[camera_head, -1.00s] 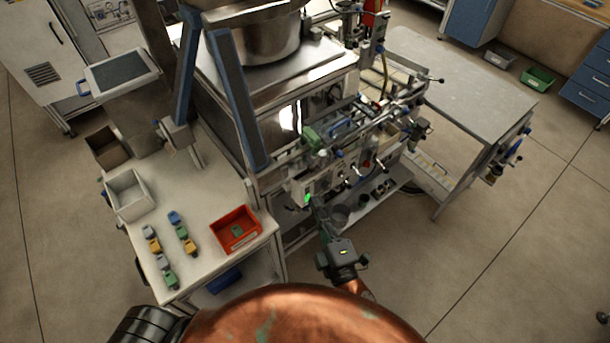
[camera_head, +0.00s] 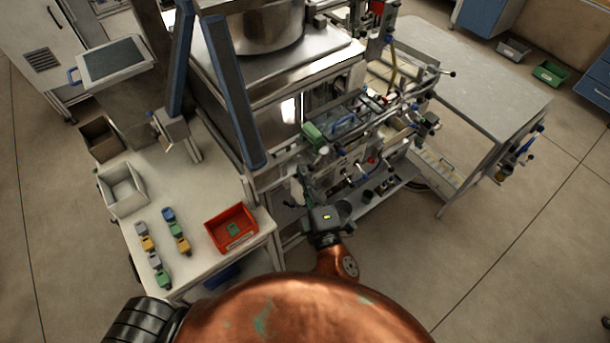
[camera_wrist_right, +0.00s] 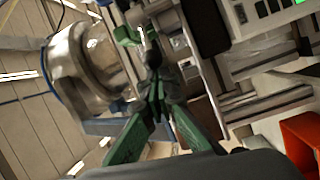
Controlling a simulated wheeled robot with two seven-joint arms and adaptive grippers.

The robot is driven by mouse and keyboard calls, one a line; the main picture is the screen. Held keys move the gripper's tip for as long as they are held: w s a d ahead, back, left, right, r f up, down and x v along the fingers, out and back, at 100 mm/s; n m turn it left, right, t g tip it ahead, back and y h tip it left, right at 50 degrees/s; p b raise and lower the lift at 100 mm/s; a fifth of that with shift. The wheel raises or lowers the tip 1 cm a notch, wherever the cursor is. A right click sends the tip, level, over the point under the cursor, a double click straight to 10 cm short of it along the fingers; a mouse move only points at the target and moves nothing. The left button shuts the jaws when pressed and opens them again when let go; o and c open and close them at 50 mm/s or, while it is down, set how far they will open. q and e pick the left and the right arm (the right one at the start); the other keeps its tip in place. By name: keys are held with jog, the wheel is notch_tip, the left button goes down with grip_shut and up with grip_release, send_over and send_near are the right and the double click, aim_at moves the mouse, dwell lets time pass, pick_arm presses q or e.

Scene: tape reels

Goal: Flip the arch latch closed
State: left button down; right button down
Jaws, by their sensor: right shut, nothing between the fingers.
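My right gripper (camera_head: 308,193) is at the lower front of the machine, in front of its panel. In the right wrist view its green fingers (camera_wrist_right: 158,84) come together at the tips and hold nothing. A blue arch-shaped handle (camera_head: 343,125) lies on the machine's front deck, above and right of the gripper; I cannot tell for sure whether it is the arch latch. A green block (camera_head: 313,133) sits left of it. In the right wrist view a green part (camera_wrist_right: 126,36) shows just beyond the fingertips. Contact cannot be judged. My left gripper is out of view.
The left bench holds a red bin (camera_head: 231,228), a white bin (camera_head: 122,190) and several small coloured blocks (camera_head: 168,215). Rails and knobs (camera_head: 420,120) crowd the machine's front right. A grey table (camera_head: 490,90) stands clear at right. Floor (camera_head: 480,260) is open at lower right.

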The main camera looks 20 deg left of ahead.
jog(key=shift+d+r, duration=0.1)
jog(key=shift+s+d+n+y+p, duration=0.1)
jog(key=shift+d+n+y+p, duration=0.15)
jog(key=shift+n+y+p, duration=0.2)
jog(key=shift+d+g+y+p, duration=0.15)
jog(key=shift+g+y+p, duration=0.2)
jog(key=shift+g, duration=0.15)
